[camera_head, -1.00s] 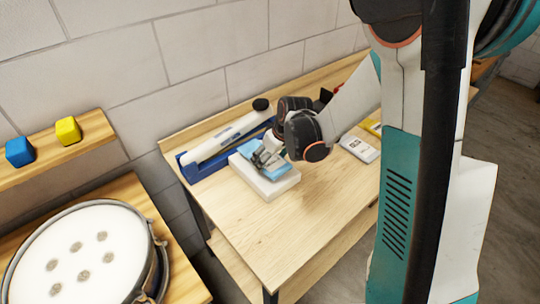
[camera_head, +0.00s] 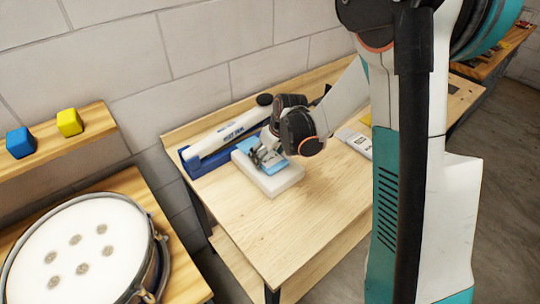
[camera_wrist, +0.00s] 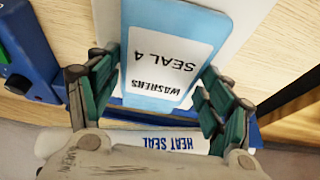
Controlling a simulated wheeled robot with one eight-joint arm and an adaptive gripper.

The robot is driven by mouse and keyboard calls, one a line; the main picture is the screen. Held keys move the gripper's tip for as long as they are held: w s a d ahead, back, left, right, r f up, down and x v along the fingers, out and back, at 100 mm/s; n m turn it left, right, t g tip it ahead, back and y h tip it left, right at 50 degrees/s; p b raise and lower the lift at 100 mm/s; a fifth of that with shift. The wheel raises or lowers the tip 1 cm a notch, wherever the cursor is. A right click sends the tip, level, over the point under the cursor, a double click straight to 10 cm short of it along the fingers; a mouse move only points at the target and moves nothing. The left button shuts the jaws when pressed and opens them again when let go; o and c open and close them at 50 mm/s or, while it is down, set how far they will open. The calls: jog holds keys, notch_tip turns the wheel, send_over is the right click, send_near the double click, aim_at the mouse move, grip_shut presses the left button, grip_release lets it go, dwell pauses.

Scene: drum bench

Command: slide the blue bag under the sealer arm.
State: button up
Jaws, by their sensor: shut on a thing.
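The blue bag (camera_wrist: 132,50) has a white label reading WASHERS SEAL 4. It lies over a white block (camera_head: 272,184) on the bench; it also shows in the head view (camera_head: 243,146), partly covered by my gripper. My gripper (camera_head: 262,157) is shut on the bag, with one finger at each side of it in the wrist view (camera_wrist: 158,95). The sealer has a white arm marked HEAT SEAL (camera_head: 228,134) and a blue base (camera_head: 190,168). The bag's edge is close to the base; I cannot tell whether any of it is under the arm.
A white labelled packet (camera_head: 357,142) lies right of my gripper. The front of the wooden bench (camera_head: 290,230) is clear.

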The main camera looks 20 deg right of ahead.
jog(key=shift+w+a, duration=0.3)
jog(key=shift+w, duration=0.4)
jog(key=shift+w+a, duration=0.25)
jog(key=shift+w, duration=0.45)
jog(key=shift+w+a, duration=0.3)
jog(key=shift+w, duration=0.4)
jog(key=o, duration=1.1)
jog(key=shift+o, duration=0.2)
jog(key=v, duration=1.2)
jog(key=s+r+m+t+h+b, duration=0.15)
jog(key=s+r, duration=0.55)
jog(key=s, duration=0.7)
jog(key=s+m+t, duration=0.1)
jog(key=s+m, duration=0.2)
jog(key=s, duration=0.9)
jog(key=shift+s+d+f, duration=0.35)
jog(key=shift+s+d, duration=0.05)
jog(key=shift+d, duration=0.1)
